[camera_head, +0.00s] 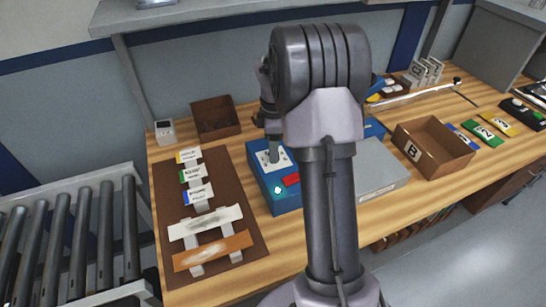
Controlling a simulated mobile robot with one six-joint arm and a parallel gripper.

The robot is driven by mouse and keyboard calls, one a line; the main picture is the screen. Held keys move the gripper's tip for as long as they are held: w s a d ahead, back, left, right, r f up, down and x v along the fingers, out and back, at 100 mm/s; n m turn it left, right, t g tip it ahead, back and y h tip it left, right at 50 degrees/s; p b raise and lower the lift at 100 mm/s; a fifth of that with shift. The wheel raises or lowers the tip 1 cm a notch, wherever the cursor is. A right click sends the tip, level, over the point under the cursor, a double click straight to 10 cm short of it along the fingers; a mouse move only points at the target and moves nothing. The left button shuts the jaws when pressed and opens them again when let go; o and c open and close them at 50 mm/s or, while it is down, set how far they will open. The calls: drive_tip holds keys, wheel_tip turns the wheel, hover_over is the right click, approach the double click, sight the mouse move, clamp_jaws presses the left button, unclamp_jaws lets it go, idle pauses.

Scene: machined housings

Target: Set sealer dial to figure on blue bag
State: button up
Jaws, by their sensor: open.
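The sealer is a blue box (287,200) in the middle of the bench, with a pale dial panel, a red patch (291,179) and a small cyan light (278,189) on it. My gripper (273,151) is over the dial panel (262,163), pointing down. It is open; its fingers are small and partly hidden by my arm, and I cannot tell if they touch the dial. The dial's setting is not readable. A blue bag (459,131) lies at the right, partly behind an open box; its figure is not readable here.
Beside the blue bag lie a green bag (482,134) and a yellow one (496,123). An open brown box marked B (414,153) stands right of my arm. A brown board (231,218) with labelled strips lies left. A roller conveyor (75,240) is at far left.

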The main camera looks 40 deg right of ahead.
drive_tip(key=shift+f, duration=0.85)
clamp_jaws()
